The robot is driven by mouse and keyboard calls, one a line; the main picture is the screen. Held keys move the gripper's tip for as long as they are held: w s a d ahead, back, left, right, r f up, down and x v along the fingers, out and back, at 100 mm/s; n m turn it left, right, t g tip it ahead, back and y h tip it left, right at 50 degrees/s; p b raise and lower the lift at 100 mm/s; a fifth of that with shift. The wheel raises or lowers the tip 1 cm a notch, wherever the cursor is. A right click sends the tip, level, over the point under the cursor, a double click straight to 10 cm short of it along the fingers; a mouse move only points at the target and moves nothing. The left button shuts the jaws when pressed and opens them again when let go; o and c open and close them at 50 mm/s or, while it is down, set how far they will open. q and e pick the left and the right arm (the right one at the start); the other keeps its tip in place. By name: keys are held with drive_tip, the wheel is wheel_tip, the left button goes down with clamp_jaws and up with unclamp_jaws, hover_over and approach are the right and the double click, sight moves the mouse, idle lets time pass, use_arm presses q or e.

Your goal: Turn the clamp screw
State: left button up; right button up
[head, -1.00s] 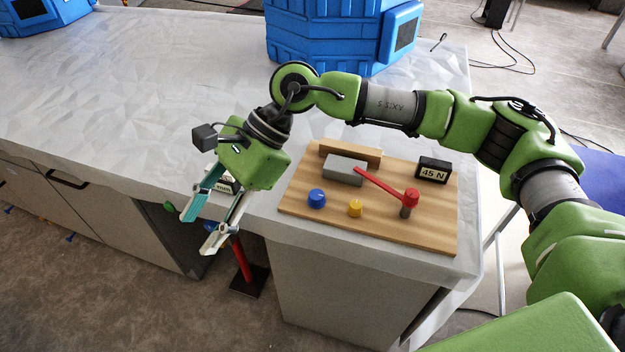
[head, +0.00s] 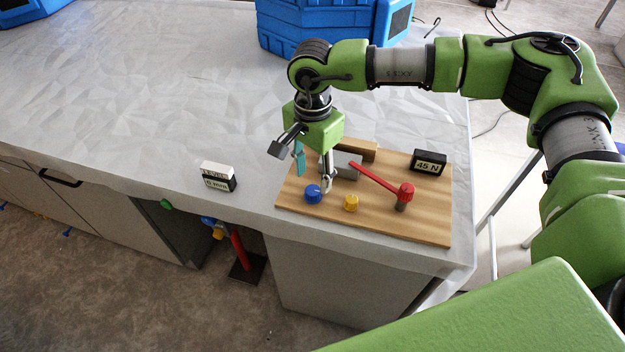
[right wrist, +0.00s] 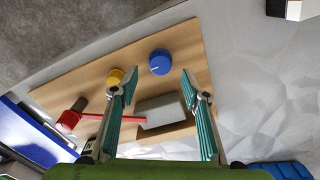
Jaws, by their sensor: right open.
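A wooden board (head: 425,226) on the table carries a grey block (head: 349,166), a blue knob (head: 312,194) with a white pointer line, a yellow knob (head: 350,203) and a red-headed post (head: 406,191) with a red bar. I cannot tell which part is the clamp screw. My right gripper (head: 314,176) is open and empty, pointing down over the board's left part, close to the blue knob. In the right wrist view the blue knob (right wrist: 161,62) shows just beyond the gap between the open fingertips (right wrist: 158,78); the yellow knob (right wrist: 114,76) is beside the left finger.
A display (head: 430,162) reading "45 N" stands at the board's back right. Another small display (head: 218,177) stands on the table left of the board. A blue case (head: 320,25) is behind the arm. The white tabletop (head: 130,95) to the left is clear.

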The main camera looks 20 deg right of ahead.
sight(313, 190)
drive_tip(key=shift+f+p, duration=0.5)
drive_tip(key=shift+f, duration=1.85)
drive_tip(key=c, duration=1.1)
